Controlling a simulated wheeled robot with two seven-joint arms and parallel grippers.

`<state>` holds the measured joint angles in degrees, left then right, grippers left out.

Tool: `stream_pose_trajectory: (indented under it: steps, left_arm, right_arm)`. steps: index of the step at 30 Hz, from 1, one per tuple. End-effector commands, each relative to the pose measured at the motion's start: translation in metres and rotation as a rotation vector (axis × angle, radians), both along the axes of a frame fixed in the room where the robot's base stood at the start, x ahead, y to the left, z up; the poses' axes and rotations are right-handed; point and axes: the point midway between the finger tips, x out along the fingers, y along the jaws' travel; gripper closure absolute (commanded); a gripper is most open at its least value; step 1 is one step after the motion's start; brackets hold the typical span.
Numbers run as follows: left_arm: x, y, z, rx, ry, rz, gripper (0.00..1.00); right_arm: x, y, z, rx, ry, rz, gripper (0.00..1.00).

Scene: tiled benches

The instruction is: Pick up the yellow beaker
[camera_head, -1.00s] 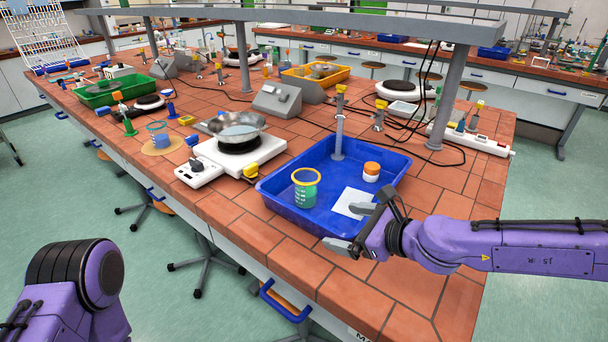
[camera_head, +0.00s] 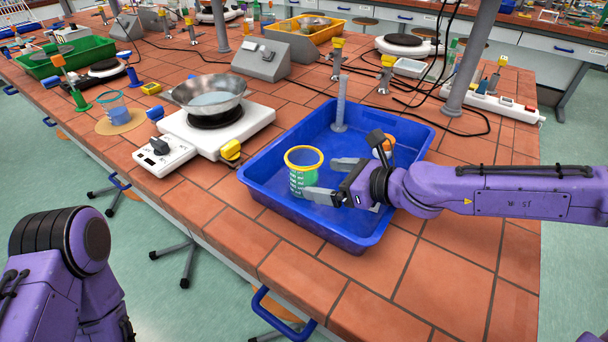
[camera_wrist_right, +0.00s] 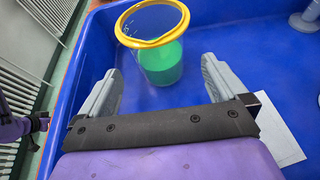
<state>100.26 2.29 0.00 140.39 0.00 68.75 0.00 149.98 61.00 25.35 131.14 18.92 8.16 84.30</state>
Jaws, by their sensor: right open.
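The yellow beaker (camera_head: 303,172) is a clear beaker with a yellow rim and green contents. It stands upright in the blue tray (camera_head: 268,187), towards its left side. My right gripper (camera_head: 322,177) is open and inside the tray area, its fingers pointing left at the beaker. In the right wrist view the beaker (camera_wrist_right: 160,62) stands just beyond the gap between the open fingertips (camera_wrist_right: 160,75), with no finger touching it that I can see. My left gripper is out of view; only part of my left arm shows.
An orange-capped jar (camera_head: 389,142) is partly hidden behind my right gripper. A graduated cylinder (camera_head: 340,105) stands at the tray's back. A hotplate (camera_head: 250,118) with a metal pan (camera_head: 207,93) is left of the tray. White paper (camera_wrist_right: 285,140) lies on the tray floor.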

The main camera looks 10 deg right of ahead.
Motion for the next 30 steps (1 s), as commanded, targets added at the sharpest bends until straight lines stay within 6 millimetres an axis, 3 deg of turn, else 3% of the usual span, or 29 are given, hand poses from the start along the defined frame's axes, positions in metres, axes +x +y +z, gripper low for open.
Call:
stream_pose_trajectory:
  steps: [12, 21, 27, 30]
  left_arm:
    - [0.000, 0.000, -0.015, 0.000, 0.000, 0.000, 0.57]
    - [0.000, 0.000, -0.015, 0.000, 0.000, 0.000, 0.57]
    - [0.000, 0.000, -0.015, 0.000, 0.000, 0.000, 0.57]
    - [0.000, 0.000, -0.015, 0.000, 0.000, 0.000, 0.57]
  right_arm:
    - [0.041, 0.040, -0.021, -0.001, 0.003, 0.008, 0.01]
    - [0.047, 0.045, -0.021, 0.001, 0.001, 0.005, 0.01]
    - [0.047, 0.044, -0.021, 0.000, 0.000, 0.004, 0.63]
    - [0.047, 0.044, -0.021, 0.001, 0.000, 0.004, 0.68]
